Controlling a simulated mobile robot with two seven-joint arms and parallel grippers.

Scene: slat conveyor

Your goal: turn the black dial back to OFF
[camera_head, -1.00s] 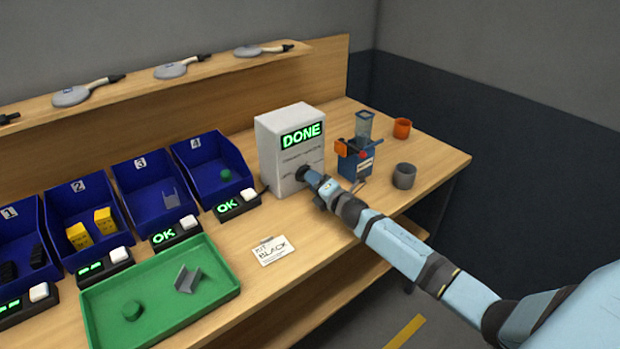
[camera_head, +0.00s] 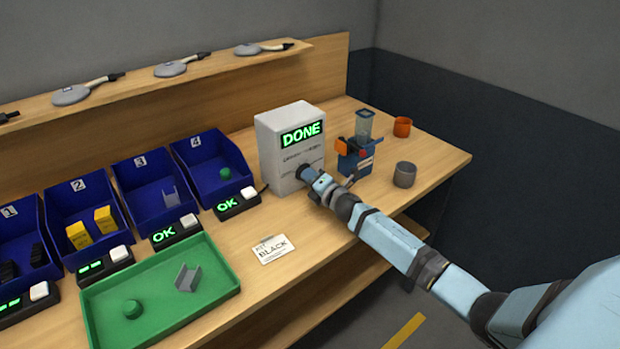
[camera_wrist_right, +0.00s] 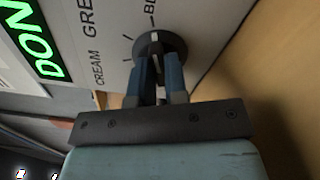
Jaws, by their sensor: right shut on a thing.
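The black dial (camera_wrist_right: 176,44) is on the front of a white box (camera_head: 271,160) whose green screen reads DONE. In the right wrist view, printed labels CREAM, GRE… and BL… stand around it, partly cut off. No OFF mark is readable. A light mark on the dial points toward the top of that view, near the BL… label. My right gripper (camera_wrist_right: 158,66) is shut on the dial, with a blue finger on each side of its grip. In the head view the gripper (camera_head: 311,177) hides most of the dial. My left gripper is in neither view.
A blue device with a clear hopper (camera_head: 364,124) stands right of the box, near an orange cup (camera_head: 402,127) and a grey cup (camera_head: 405,174). A card reading BLACK (camera_head: 273,249) and a green tray (camera_head: 215,249) lie in front. Blue bins (camera_head: 214,160) stand left.

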